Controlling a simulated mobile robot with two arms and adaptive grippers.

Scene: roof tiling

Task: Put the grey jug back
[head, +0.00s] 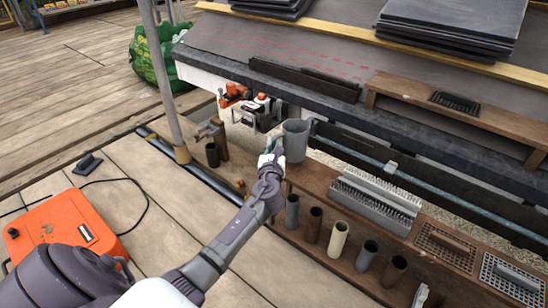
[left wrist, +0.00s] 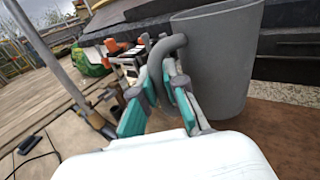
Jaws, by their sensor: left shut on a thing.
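The grey jug (head: 295,140) is in the middle of the head view, upright over the brown wooden shelf. My left gripper (head: 271,158) is at the jug's left side, shut on its handle. In the left wrist view the jug (left wrist: 222,60) fills the upper right, and the teal-padded fingers of my left gripper (left wrist: 163,95) are on either side of the curved grey handle. I cannot tell whether the jug's base touches the shelf. My right gripper is not clearly shown; only a small pale part shows at the bottom edge of the head view.
A scaffold pole (head: 160,80) rises at left. An orange case (head: 65,235) lies on the planks.

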